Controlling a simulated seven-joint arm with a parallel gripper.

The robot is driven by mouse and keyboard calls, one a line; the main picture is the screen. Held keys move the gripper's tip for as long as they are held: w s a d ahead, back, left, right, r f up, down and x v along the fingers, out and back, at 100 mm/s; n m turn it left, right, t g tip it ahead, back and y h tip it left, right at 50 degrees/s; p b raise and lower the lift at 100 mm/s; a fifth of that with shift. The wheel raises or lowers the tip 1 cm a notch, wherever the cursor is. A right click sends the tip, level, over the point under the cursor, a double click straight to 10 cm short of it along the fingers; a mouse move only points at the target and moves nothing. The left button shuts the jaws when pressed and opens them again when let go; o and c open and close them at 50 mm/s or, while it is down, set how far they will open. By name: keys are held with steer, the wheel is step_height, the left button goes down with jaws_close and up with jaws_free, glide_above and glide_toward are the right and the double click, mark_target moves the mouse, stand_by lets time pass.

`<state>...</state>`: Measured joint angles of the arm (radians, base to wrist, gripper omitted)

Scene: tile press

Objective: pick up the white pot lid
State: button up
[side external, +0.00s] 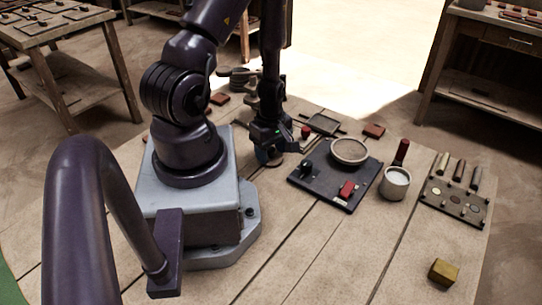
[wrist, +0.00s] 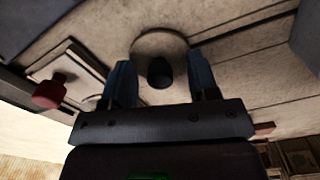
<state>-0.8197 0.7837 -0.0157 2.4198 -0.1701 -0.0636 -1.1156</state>
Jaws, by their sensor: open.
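A round, pale lid-like disc (wrist: 150,44) with a dark knob (wrist: 160,72) lies on the table in the wrist view; I take it to be the white pot lid. My gripper (wrist: 162,78) is open, with its two blue fingers on either side of the knob and a gap on each side. In the side view my gripper (side external: 271,154) is low over the table beside my base, and it mostly hides the disc. I cannot tell the exact height of the fingertips.
A red knob on a plate (wrist: 50,92) sits left of the fingers in the wrist view. In the side view a dark press board (side external: 325,187) with a round ring (side external: 350,151), a pale pot (side external: 396,183) and a tool rack (side external: 455,203) stand to the right. The front table is mostly clear.

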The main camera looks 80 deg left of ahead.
steer(key=c, duration=1)
steer(key=shift+r, duration=0.15)
